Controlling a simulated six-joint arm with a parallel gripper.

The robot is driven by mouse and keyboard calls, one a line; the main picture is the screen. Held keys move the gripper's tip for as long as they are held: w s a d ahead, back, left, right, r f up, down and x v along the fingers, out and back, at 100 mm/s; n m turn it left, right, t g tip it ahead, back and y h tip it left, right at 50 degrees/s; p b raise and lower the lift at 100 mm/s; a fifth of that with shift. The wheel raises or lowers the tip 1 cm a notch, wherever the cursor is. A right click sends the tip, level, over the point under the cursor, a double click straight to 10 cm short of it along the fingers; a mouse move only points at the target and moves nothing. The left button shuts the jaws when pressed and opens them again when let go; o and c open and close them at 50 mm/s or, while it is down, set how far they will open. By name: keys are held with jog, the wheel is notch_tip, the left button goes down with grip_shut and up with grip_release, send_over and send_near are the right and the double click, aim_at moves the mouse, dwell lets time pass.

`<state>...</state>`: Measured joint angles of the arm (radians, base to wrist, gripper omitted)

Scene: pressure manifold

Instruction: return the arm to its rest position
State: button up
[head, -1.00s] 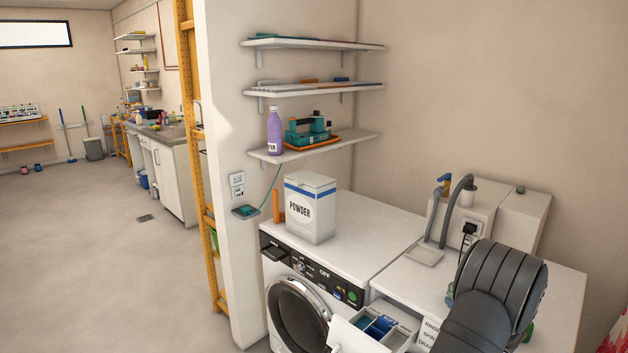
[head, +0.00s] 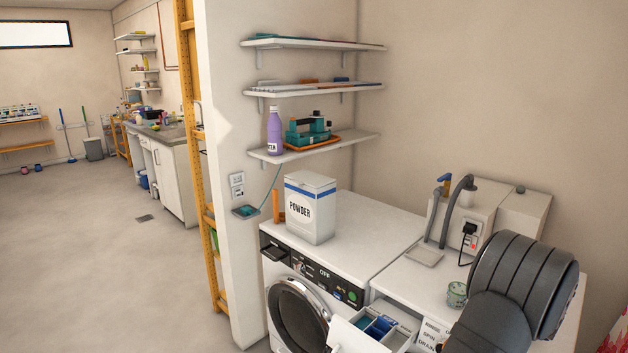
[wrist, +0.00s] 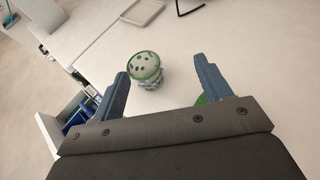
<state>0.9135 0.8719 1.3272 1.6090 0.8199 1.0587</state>
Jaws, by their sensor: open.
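My gripper (wrist: 160,88) shows in the wrist view with its two blue fingers spread apart. Nothing is held between them. A small green-topped cup (wrist: 143,66) with a patterned side stands on the white counter just beyond the fingertips. It also shows in the head view (head: 457,294), left of my dark arm. In the head view my arm covers the right part of the counter, and the gripper itself is hidden there. Some green shows behind the right finger in the wrist view, too covered to tell what it is.
A white washer (head: 340,235) with an open drawer (head: 372,328) stands left of the counter (head: 415,282). A powder box (head: 310,207) sits on the washer. A box with grey hoses and a plugged outlet (head: 470,235) stands at the back. Shelves (head: 315,148) hang on the wall.

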jog(key=w+a+f+n+g+y, duration=0.1)
jog(key=a+f+n+y, duration=0.2)
jog(key=a, duration=0.9)
jog(key=w+a+f+n+g+y, duration=0.1)
jog(key=a+f+n+y, duration=0.15)
jog(key=a, duration=0.85)
notch_tip(320, 180, down, 7)
jog(key=a, duration=0.1)
jog(key=shift+a+y, duration=0.15)
jog(key=shift+y, duration=0.3)
